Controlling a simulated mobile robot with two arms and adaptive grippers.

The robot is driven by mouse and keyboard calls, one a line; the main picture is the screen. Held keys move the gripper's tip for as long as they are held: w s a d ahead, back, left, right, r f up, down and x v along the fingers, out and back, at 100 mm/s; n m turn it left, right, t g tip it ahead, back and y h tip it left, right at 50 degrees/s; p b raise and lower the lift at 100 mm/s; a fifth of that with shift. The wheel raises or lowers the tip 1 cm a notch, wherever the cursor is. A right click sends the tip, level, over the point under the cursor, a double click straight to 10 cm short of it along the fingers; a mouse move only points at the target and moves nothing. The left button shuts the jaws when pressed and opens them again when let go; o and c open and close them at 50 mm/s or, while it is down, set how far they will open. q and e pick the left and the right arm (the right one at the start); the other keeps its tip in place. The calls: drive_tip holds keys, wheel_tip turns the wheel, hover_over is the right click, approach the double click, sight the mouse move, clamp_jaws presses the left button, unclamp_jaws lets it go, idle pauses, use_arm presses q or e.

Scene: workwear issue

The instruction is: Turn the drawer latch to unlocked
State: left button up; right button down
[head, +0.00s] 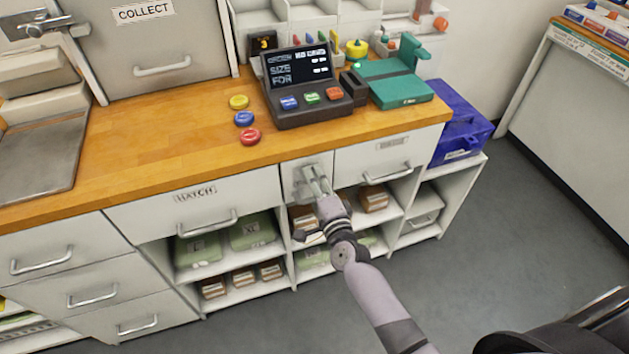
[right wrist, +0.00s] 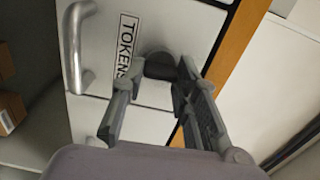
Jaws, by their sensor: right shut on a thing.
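The drawer latch shows in the right wrist view as a dark knob (right wrist: 158,66) on the pale cabinet front, beside the TOKENS label (right wrist: 127,48). My right gripper (right wrist: 160,85) has its two fingers on either side of this knob and is shut on it. In the head view, my right gripper (head: 314,176) reaches up to the small grey latch panel (head: 292,187) and hides most of the latch. I cannot read the latch's turned position. The drawer (head: 356,160) to the right of the panel looks closed. My left gripper is not in view.
The HATCH drawer (head: 135,218) is to the left. Open shelves below hold green packs (head: 198,250) and brown boxes (head: 270,270). On the wooden counter (head: 180,150) stand an order terminal (head: 300,112) and a teal device (head: 400,92). A blue crate (head: 462,125) is at the right end.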

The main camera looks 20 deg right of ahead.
drive_tip(key=shift+m, duration=0.3)
drive_tip(key=c, duration=1.2)
unclamp_jaws()
drive_tip(key=shift+c, duration=0.2)
drive_tip(key=shift+s, duration=0.1)
drive_tip(key=s, duration=1.2)
drive_tip(key=shift+d, duration=0.2)
drive_tip(key=shift+w, duration=0.1)
